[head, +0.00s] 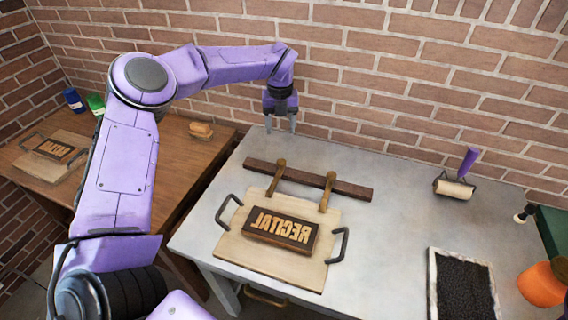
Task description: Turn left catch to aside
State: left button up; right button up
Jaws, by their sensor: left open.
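The left catch (276,177) is a brass-coloured finger on a dark wooden bar (352,189). It points forward, with its near end over the back edge of a pale board (230,245). The right catch (327,192) looks the same and also points forward over that edge. A dark block with raised mirrored RECITAL letters (281,231) lies on the board. My left gripper (281,130) is open and empty, fingers down, above and behind the left catch, apart from it. My right gripper is not in view.
Dark handles (341,246) stand at the board's sides. An ink roller (455,187), a black inked slab (465,285) and an orange object (542,284) are at the right. A brick wall (400,100) closes the back. A wooden side table (150,185) is at the left.

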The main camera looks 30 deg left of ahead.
aim_at(281, 161)
pick_arm(q)
notch_tip(281, 161, down, 13)
jog(key=shift+w+p, duration=0.1)
jog(key=shift+p, duration=0.6)
jog(key=shift+f, duration=0.3)
grip_shut()
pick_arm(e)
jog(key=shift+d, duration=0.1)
